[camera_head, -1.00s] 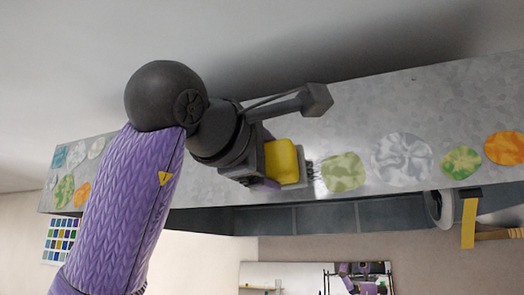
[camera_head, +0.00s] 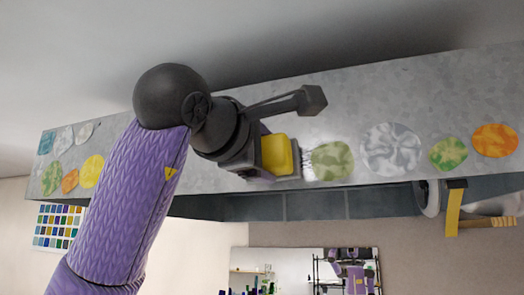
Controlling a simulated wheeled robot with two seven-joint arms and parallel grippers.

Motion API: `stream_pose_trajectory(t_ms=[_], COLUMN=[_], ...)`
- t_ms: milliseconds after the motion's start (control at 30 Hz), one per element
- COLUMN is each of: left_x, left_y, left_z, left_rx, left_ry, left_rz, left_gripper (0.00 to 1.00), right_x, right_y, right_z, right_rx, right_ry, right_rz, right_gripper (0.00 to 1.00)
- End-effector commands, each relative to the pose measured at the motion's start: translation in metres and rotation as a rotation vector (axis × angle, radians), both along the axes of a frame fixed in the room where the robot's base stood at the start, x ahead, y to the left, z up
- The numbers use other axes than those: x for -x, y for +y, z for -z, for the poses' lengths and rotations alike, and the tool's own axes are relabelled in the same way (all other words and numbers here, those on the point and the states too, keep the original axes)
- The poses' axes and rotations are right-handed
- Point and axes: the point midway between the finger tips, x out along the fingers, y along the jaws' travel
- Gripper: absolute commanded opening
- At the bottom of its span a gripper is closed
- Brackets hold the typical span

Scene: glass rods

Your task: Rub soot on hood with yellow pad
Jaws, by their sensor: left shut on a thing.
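The hood is a long grey metal face (camera_head: 250,108) with round coloured patches along it. My left gripper (camera_head: 268,157) is at the middle of the hood's lower part. It is shut on the yellow pad (camera_head: 279,152), which sits close to the hood face; I cannot tell whether it touches. Fine streaky marks (camera_head: 308,164), perhaps soot, lie just right of the pad. A green patch (camera_head: 333,160) lies just beyond them. The gripper hides the hood surface behind it. My right gripper is not in view.
A grey-white patch (camera_head: 390,147), a smaller green one (camera_head: 448,153) and an orange one (camera_head: 495,140) lie farther right. A yellow strip (camera_head: 453,212) hangs below the hood's right part beside a wooden handle (camera_head: 485,223). A colour chart (camera_head: 58,225) is on the left wall.

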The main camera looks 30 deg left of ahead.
Motion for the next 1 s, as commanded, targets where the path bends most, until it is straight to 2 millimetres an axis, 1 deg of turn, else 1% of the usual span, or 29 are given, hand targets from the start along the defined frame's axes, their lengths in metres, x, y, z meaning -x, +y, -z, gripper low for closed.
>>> stream_pose_trajectory(t_ms=[767, 867, 1000], left_x=[-0.015, -0.015, -0.018], left_y=[0.004, 0.000, -0.018], left_z=[0.000, 0.000, -0.001], left_rx=[0.001, 0.000, -0.002], left_ry=[0.001, 0.000, 0.000], left_rz=[-0.001, 0.000, 0.001], left_gripper=[0.32, 0.32, 0.32], right_x=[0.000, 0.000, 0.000], right_y=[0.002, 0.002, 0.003], right_z=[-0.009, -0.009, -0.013], right_rx=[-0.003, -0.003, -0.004], right_ry=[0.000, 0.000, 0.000], right_rz=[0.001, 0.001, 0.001], right_gripper=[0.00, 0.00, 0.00])
